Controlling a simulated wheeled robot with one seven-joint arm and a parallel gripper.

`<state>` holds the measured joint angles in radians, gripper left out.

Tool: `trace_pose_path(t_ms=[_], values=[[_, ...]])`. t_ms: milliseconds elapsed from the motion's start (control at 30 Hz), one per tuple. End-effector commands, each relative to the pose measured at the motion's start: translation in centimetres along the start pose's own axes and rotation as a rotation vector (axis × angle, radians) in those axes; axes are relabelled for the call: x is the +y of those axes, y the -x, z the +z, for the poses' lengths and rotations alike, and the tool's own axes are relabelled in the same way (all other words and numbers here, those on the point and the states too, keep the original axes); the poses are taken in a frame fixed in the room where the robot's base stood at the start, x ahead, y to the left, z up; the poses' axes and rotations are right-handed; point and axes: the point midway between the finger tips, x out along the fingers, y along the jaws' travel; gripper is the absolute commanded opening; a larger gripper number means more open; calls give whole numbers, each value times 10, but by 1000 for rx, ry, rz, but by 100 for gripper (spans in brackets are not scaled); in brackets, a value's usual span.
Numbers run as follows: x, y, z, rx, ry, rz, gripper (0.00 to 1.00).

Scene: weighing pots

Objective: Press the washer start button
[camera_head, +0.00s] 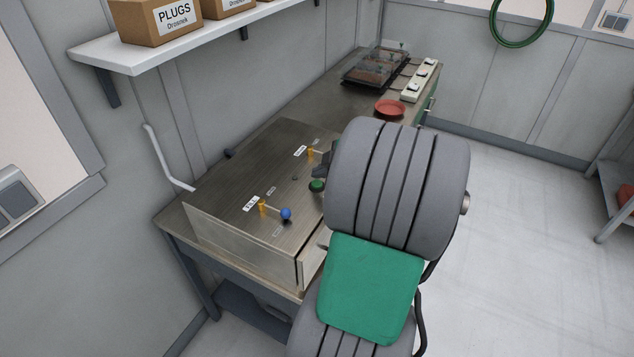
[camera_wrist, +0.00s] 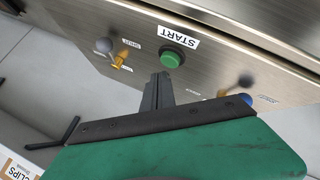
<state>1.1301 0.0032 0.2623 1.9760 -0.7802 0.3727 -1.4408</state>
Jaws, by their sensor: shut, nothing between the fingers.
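The washer is a brushed-metal box (camera_head: 240,240) on the bench, also filling the top of the wrist view (camera_wrist: 240,22). Its green round start button (camera_wrist: 172,58) sits by a white START label (camera_wrist: 178,36), upside down in the wrist view. In the head view a green button (camera_head: 317,185) shows at the arm's edge. My gripper (camera_wrist: 160,76) is shut and empty, its tips close to the button in the wrist view. I cannot tell whether they touch it. In the head view my arm mostly hides the gripper.
A lever with a blue knob (camera_head: 286,213) and yellow fittings (camera_head: 263,206) flank the button. A red dish (camera_head: 389,108), a clear-lidded tray (camera_head: 375,65) and a white switch strip (camera_head: 418,80) lie farther along the bench. A shelf (camera_head: 150,55) with a PLUGS box (camera_head: 158,20) hangs above.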

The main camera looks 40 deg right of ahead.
Motion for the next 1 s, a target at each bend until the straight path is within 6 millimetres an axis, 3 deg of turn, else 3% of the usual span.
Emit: trace_pose_path(t_ms=[1000], values=[[-5, -6, 4, 0, 1, 0, 0]])
